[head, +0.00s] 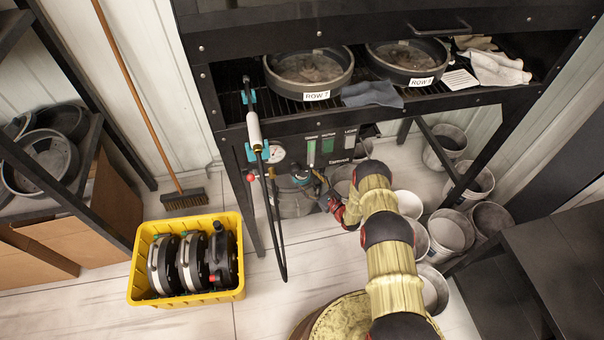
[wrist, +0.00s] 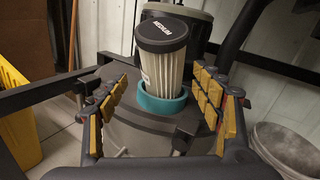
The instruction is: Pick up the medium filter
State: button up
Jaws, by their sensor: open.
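The medium filter (wrist: 163,60) is a pale pleated cartridge with a black cap marked MEDIUM. In the wrist view it stands, leaning slightly, in a teal ring (wrist: 161,108) on top of a grey canister (wrist: 125,133). My gripper (wrist: 158,88) is open, its yellow-padded fingers to the left and right of the filter with gaps on both sides. The filter's lower end is hidden in the ring. In the head view the grey canister (head: 295,204) sits under the black bench, with my arm reaching towards it from the lower right.
A black bench frame (head: 400,108) stands over and around the canister. A hose with a white-handled wand (head: 254,130) hangs at its left. Several buckets (head: 450,232) crowd the floor at right. A yellow crate (head: 140,266) with black-rimmed discs stands left; some floor between is clear.

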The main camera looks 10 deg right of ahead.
jog(key=shift+r+b+x, duration=0.2)
jog(key=shift+b+x, duration=0.75)
jog(key=shift+x, duration=1.35)
jog(key=shift+w+d, duration=0.1)
jog(key=shift+d, duration=0.05)
jog(key=shift+c, duration=0.4)
jog(key=c, duration=1.4)
jog(key=shift+o, duration=0.2)
jog(key=shift+r, duration=0.1)
